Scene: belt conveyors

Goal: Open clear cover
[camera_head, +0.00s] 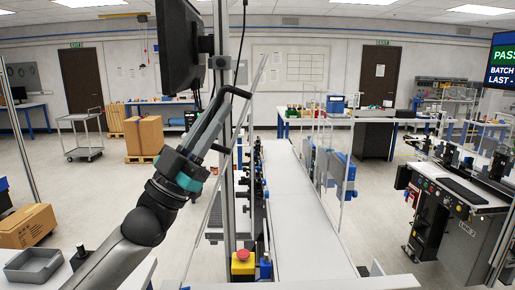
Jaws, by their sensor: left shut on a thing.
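The clear cover (252,98) is a thin transparent panel that shows nearly edge-on as a slanted strip, left of the conveyor. It stands steeply tilted, with its top end leaning right; its clear face is hard to make out. A black handle (240,92) sits at its upper part. My left gripper (225,102) reaches up from the lower left and is shut on the handle. The exact contact at the fingertips is small and partly hidden. My right gripper is not in view.
A metal post (223,160) and black monitor (178,45) stand close to my left arm. A white conveyor belt (300,220) runs away from me, clear on top. A red emergency button (242,256) on a yellow box is at the front. A grey tray (32,266) is lower left.

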